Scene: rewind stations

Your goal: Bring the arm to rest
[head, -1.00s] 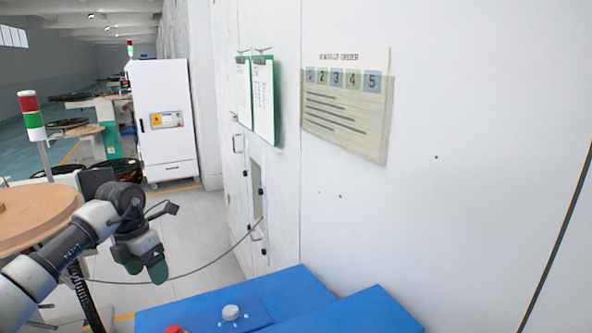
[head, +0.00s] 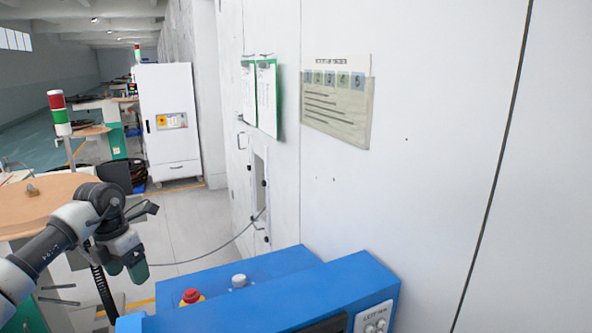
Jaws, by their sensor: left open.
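My left arm comes in from the left edge. Its gripper (head: 127,271) hangs down with dark green fingertips, open and with nothing seen between the fingers. It is in front of the round tan reel disc (head: 40,205) and to the left of the blue machine housing (head: 270,290), apart from it in the picture. My right gripper is out of view.
The blue housing carries a red button (head: 192,296) and a pale knob (head: 239,281). A cable runs to an opening in the white wall (head: 430,170). A red-green signal light (head: 59,113) and a white cabinet (head: 169,120) stand behind. Pale floor lies between.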

